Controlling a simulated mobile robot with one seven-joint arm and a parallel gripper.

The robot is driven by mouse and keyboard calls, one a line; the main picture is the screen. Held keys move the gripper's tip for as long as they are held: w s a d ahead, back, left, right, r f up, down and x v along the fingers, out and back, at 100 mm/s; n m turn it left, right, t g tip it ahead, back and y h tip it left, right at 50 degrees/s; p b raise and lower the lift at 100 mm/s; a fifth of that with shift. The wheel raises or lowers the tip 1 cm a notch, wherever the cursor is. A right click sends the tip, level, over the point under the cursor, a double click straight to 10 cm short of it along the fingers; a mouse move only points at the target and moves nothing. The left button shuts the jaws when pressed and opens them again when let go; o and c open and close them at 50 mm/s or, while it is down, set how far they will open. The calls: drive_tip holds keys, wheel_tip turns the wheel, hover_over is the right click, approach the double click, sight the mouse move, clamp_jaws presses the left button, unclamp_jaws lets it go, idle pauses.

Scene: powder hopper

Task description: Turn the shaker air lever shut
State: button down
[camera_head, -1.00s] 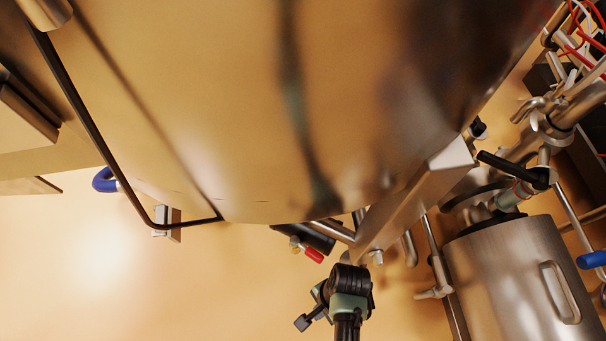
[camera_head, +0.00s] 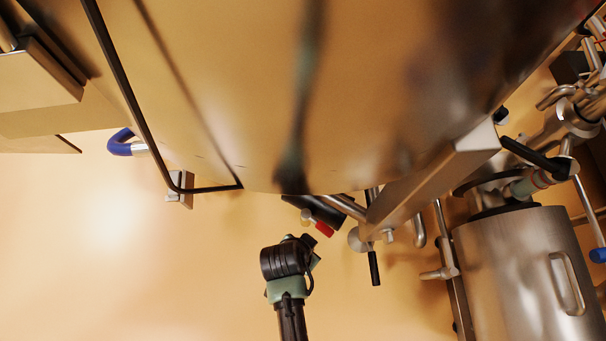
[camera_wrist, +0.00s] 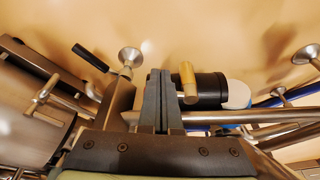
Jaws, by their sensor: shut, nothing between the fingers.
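A small lever with a red tip (camera_head: 324,230) sits on a dark cylinder (camera_head: 328,212) under the big steel hopper in the head view; I take it as the shaker air lever. In the wrist view my gripper (camera_wrist: 160,76) is shut and empty. Just right of its fingertips is a brass-coloured stub (camera_wrist: 188,80) before a black cylinder (camera_wrist: 212,88). No red tip shows there, and I cannot tell whether the fingers touch the stub.
The steel hopper (camera_head: 240,90) hangs over the top of the head view. A black-handled lever (camera_head: 374,268) hangs from the bracket right of my gripper. A steel canister (camera_head: 515,270) stands at the right, and a blue handle (camera_head: 120,143) is at the left. The lower left is clear.

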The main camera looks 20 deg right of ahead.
sight(324, 231)
drive_tip(key=d, duration=0.1)
drive_tip(key=w+d+f+b, duration=0.1)
drive_tip(key=w+d+b, duration=0.1)
drive_tip(key=shift+d+f, duration=0.3)
drive_tip(key=shift+f, duration=0.1)
drive_tip(key=shift+w+d+r+n+p, duration=0.25)
drive_tip(key=shift+d+n+p, duration=0.3)
drive_tip(key=shift+p, duration=0.65)
drive_tip(key=shift+w+d+f+n+t+p, duration=0.1)
drive_tip(key=shift+d+f+n+t+p, duration=0.25)
drive_tip(key=shift+p, duration=0.1)
drive_tip(key=shift+r, duration=0.1)
